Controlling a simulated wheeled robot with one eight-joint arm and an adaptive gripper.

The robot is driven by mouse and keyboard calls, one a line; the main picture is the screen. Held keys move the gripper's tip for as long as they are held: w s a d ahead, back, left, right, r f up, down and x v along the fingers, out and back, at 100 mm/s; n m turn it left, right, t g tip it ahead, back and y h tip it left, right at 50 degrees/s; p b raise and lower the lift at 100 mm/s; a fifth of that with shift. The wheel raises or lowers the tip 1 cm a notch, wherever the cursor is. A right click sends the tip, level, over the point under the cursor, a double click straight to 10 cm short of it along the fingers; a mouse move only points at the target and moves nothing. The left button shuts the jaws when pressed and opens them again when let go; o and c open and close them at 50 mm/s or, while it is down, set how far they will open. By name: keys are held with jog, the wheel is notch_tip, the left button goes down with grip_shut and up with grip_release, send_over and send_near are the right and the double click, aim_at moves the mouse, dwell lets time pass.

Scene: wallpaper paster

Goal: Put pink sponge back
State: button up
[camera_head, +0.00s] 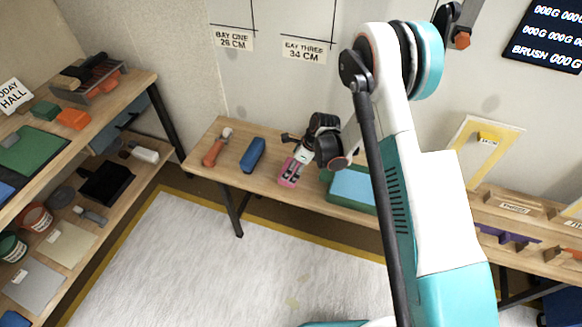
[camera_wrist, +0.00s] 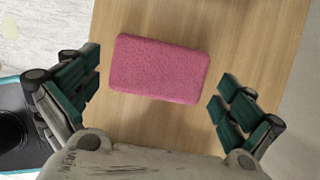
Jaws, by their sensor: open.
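The pink sponge (camera_wrist: 160,68) lies flat on the wooden bench (camera_wrist: 240,40) in the wrist view. It also shows in the head view (camera_head: 287,182), partly hidden by my gripper (camera_head: 292,165). In the wrist view my gripper (camera_wrist: 158,88) is open, with one dark green finger to the left of the sponge and one to the right. A gap shows on each side, and nothing is held. My gripper is above the bench; its exact height over the sponge is hard to tell.
A blue block (camera_head: 252,155) and an orange-handled tool (camera_head: 216,148) lie left of the sponge on the bench. A green and blue box-like thing (camera_head: 350,187) stands close on its right, partly behind my arm. Shelves (camera_head: 140,82) with several items are at left.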

jog(key=p+v, duration=0.3)
jog(key=v, duration=0.8)
jog(key=shift+a+r, duration=0.2)
jog(key=shift+a, duration=0.1)
jog(key=s+d+r+n+t+h, duration=0.1)
jog(key=s+d+r+n, duration=0.2)
jog(key=r, duration=0.5)
jog(key=s+d+r+n+t, duration=0.1)
jog(key=s+d+r+n, duration=0.2)
jog(key=r, duration=0.6)
jog(key=s+d+r+n+t+h, duration=0.1)
jog(key=s+d+r+n, duration=0.2)
jog(key=r, duration=0.5)
jog(key=s+d+r+n+t, duration=0.1)
jog(key=s+d+r+n, duration=0.1)
jog(key=s+n, duration=0.2)
jog(key=s+d+r+n+h, duration=0.1)
jog(key=s+d+r+n, duration=0.1)
jog(key=s, duration=0.7)
jog(key=s+d+r+n+t+h, duration=0.1)
jog(key=s+d+r+n, duration=0.1)
jog(key=s+n, duration=0.5)
jog(key=shift+s+r+t, duration=0.15)
jog(key=shift+r+t, duration=0.15)
jog(key=shift+r, duration=0.55)
